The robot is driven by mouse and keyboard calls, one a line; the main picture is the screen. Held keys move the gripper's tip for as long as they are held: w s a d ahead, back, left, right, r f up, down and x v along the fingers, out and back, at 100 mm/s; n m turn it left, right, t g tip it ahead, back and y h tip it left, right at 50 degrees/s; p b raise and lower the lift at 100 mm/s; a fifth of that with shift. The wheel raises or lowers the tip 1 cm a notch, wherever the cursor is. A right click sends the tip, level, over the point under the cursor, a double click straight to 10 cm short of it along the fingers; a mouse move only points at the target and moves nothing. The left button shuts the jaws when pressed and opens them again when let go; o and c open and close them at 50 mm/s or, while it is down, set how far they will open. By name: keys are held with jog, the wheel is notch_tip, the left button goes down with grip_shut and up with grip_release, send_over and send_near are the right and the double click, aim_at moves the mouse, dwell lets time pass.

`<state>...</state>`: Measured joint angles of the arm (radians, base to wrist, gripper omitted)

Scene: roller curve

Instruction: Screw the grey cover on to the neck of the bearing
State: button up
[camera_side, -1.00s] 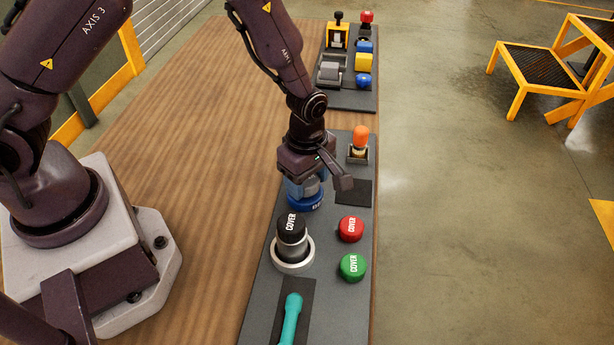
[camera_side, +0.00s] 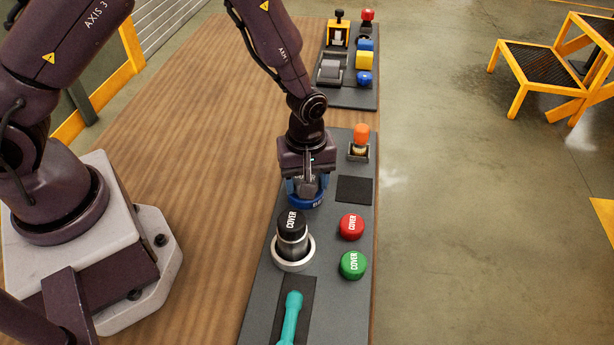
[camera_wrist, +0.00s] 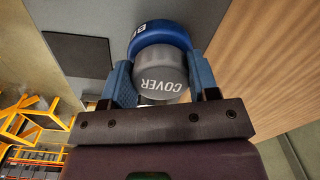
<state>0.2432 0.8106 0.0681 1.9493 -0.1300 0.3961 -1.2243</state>
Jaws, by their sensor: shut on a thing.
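The grey cover (camera_wrist: 160,75), lettered COVER, sits between the two blue fingers of my gripper (camera_wrist: 163,88) in the wrist view. The blue bearing (camera_wrist: 158,33) is right behind it, with part of its lettering showing. In the side view my gripper (camera_side: 307,188) points down at the blue bearing (camera_side: 304,203) on the dark panel. The fingers are shut on the cover, and the cover is in line with the bearing. The neck is hidden, so I cannot tell how far the cover sits on it.
A second panel (camera_side: 350,97) stands farther back. The wooden table to the left is clear.

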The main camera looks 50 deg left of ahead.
jog(key=shift+w+r+m, duration=0.15)
jog(key=shift+w+m, duration=0.2)
jog(key=shift+m, duration=0.25)
